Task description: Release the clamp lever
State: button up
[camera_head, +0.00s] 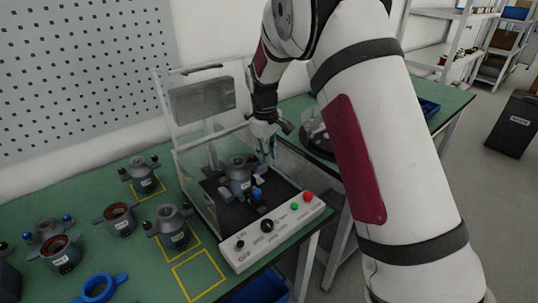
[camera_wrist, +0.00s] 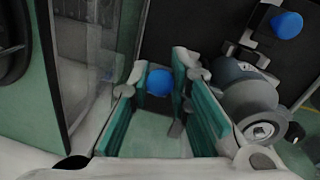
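The clamp fixture holds a grey motor stator (camera_head: 238,175) inside a clear-walled test station (camera_head: 200,195). A blue ball knob (camera_wrist: 160,82), apparently the clamp lever's end, shows between my fingertips in the wrist view; its shaft is hidden. My gripper (camera_wrist: 160,100) has teal-padded fingers spread apart, one each side of the knob. I cannot tell whether they touch it. In the head view my gripper (camera_head: 266,150) is at the right side of the station, and its fingers are largely hidden. The stator also shows in the wrist view (camera_wrist: 245,95), right of my fingers.
A second blue knob (camera_wrist: 287,24) stands at upper right in the wrist view. The control panel (camera_head: 270,230) has green and red buttons. More stators (camera_head: 172,228) and a blue ring (camera_head: 100,288) lie on the green table to the left. A clear wall stands left of my fingers.

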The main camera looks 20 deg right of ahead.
jog(key=shift+o, duration=0.8)
jog(key=shift+s, duration=0.1)
